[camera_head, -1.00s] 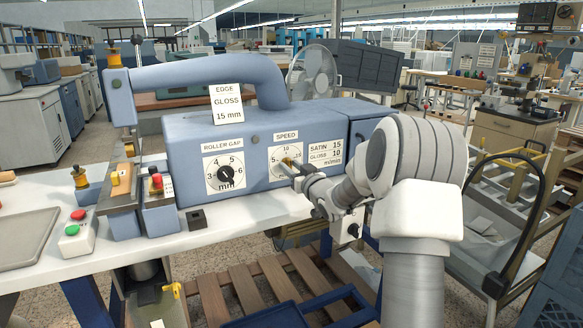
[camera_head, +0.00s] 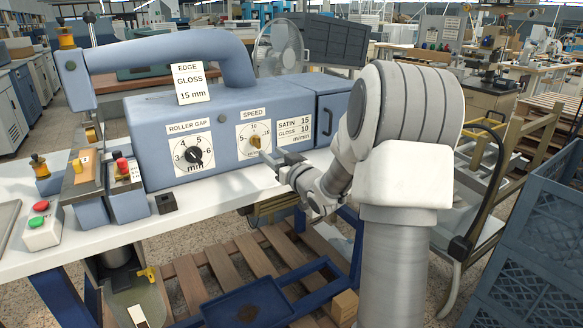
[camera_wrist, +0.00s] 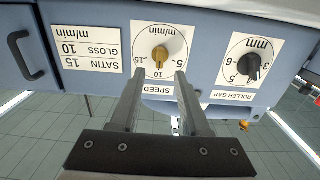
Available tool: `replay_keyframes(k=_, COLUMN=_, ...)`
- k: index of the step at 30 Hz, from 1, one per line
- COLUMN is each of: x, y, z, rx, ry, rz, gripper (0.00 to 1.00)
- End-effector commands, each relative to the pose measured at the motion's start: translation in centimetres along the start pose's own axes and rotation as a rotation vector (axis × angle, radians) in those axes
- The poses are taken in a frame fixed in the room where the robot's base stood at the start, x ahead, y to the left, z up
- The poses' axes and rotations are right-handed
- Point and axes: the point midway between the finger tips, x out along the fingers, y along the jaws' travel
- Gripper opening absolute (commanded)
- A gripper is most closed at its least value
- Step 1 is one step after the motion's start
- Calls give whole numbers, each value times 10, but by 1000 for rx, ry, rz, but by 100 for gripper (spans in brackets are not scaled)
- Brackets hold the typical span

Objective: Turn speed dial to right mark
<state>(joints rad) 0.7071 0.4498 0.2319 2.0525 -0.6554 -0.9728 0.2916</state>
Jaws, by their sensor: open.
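The speed dial (camera_head: 255,142) is a yellow-brown knob on a white scale plate on the blue machine's front. In the wrist view, which is upside down, the knob (camera_wrist: 160,53) seems to point near the 10 mark. My gripper (camera_head: 266,156) is open and empty just in front of and below the knob. In the wrist view its two fingers (camera_wrist: 158,80) stand apart, with the knob beyond their tips and roughly centred between them. They do not appear to touch it.
The black roller gap dial (camera_head: 194,155) is left of the speed dial. A card (camera_head: 295,128) reads satin 15, gloss 10 m/min; another (camera_head: 191,83) reads edge gloss 15 mm. A button box (camera_head: 43,225) stands on the white table. A wooden pallet (camera_head: 210,270) lies below.

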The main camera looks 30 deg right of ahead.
Motion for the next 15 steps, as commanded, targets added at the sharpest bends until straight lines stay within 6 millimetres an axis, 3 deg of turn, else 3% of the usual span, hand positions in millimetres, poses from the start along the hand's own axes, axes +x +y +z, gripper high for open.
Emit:
replay_keyframes(k=9, x=-68, y=0, z=-1, rx=0, ry=0, rz=2, gripper=46)
replay_keyframes(k=15, x=-91, y=0, z=0, rx=0, ry=0, rz=1, gripper=46)
